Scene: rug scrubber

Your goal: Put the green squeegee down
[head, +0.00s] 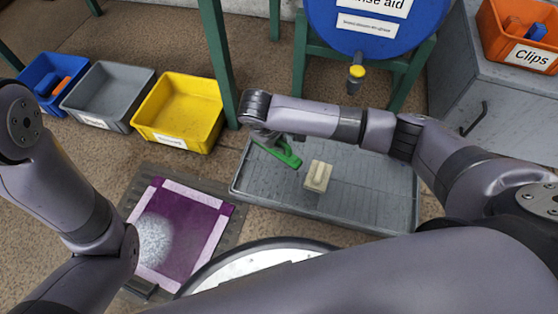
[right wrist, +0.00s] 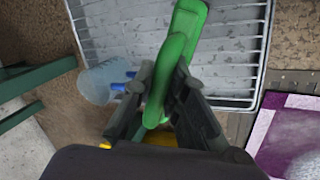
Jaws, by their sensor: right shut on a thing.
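My right gripper (head: 284,138) is shut on the green squeegee (head: 282,155) above the grey ribbed tray (head: 385,197). In the right wrist view the squeegee (right wrist: 184,38) runs between the two dark fingers of the gripper (right wrist: 168,88), and its far end reaches over the tray (right wrist: 232,47). Part of the squeegee is hidden by the fingers. I cannot tell how high it is held.
A cream block (head: 318,176) sits on the tray. A purple rug (head: 193,236) with a whitish foamy patch lies left of it. Blue (head: 40,82), grey (head: 108,88) and yellow (head: 180,108) bins stand behind. A blue drum (head: 385,35) on a green stand is beyond the tray.

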